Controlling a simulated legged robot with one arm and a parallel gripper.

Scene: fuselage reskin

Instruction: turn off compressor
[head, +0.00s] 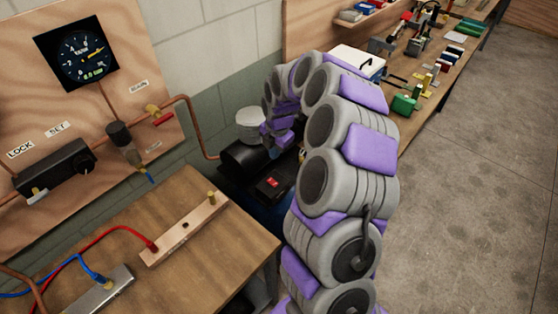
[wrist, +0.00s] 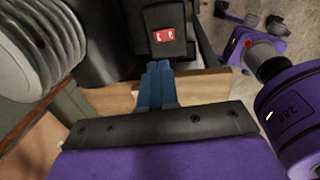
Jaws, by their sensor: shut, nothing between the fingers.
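The compressor (head: 243,157) is a dark machine with a black cylinder, standing between the wooden table and the workbench. A red rocker switch (head: 272,184) sits on its black box. In the wrist view the red switch (wrist: 164,36) shows white marks on the black housing (wrist: 167,15). My gripper (wrist: 158,68) has blue fingers that are shut and empty. The fingertips are just below the switch in that view, close to the housing; I cannot tell if they touch it. In the head view my arm's bend largely hides the gripper.
A wooden table (head: 190,200) with a drilled wooden bar (head: 185,228) and red and blue hoses stands at left. A wall panel (head: 140,65) carries a gauge (head: 76,50), valves and copper pipe. A cluttered workbench (head: 425,105) runs behind my arm. The right floor is clear.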

